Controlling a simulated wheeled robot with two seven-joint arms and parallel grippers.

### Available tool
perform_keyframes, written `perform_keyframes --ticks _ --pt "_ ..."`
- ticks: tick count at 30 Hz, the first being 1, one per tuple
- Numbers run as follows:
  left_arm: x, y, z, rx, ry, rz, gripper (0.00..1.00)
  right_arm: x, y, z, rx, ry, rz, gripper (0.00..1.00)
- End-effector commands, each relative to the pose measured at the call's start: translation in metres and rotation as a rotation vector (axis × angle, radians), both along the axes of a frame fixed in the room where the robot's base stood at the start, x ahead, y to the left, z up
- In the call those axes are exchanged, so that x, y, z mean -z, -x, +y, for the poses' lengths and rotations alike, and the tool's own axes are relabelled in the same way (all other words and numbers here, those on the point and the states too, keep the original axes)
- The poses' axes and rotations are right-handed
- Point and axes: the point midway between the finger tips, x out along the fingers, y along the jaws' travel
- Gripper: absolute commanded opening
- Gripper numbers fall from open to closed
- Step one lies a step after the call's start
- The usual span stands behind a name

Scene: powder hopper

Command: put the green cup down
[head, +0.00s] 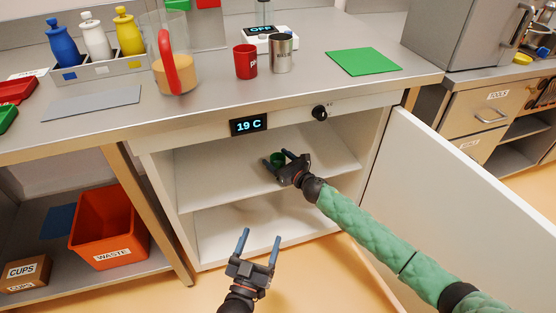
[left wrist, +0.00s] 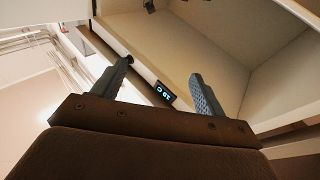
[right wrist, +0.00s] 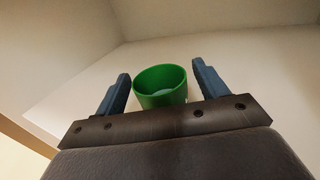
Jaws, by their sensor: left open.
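The green cup (head: 277,158) is inside the open cabinet under the counter, at the upper shelf (head: 215,165). In the right wrist view the green cup (right wrist: 160,86) sits between the fingers of my right gripper (right wrist: 161,88), with its open rim visible. The fingers stand wide apart, with narrow gaps beside the cup. My right gripper (head: 279,159) reaches into the cabinet and partly hides the cup in the head view. Whether its base rests on the shelf is hard to see. My left gripper (head: 260,247) is open and empty, low in front of the cabinet.
The cabinet door (head: 460,205) stands open on the right, beside my right arm. The counter edge with the 19 C display (head: 248,125) is above the opening. A red cup (head: 245,62), a metal cup (head: 281,54) and a green mat (head: 363,61) are on the counter.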

Motion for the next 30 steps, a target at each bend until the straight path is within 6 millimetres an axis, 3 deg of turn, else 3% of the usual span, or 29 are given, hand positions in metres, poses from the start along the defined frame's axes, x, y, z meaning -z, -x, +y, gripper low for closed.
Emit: perform_keyframes --ticks 12,22,30 --pt "0.009 -0.001 -0.001 0.003 -0.007 0.038 0.72 -0.003 0.000 0.000 0.000 0.000 0.000 0.72" --pt "0.060 0.007 -0.004 0.013 -0.038 0.178 0.72 -0.002 0.051 -0.043 0.000 0.001 0.002 0.72" --pt "0.070 0.008 -0.004 0.015 -0.046 0.207 0.72 -0.002 0.081 -0.069 0.000 0.001 0.001 0.72"
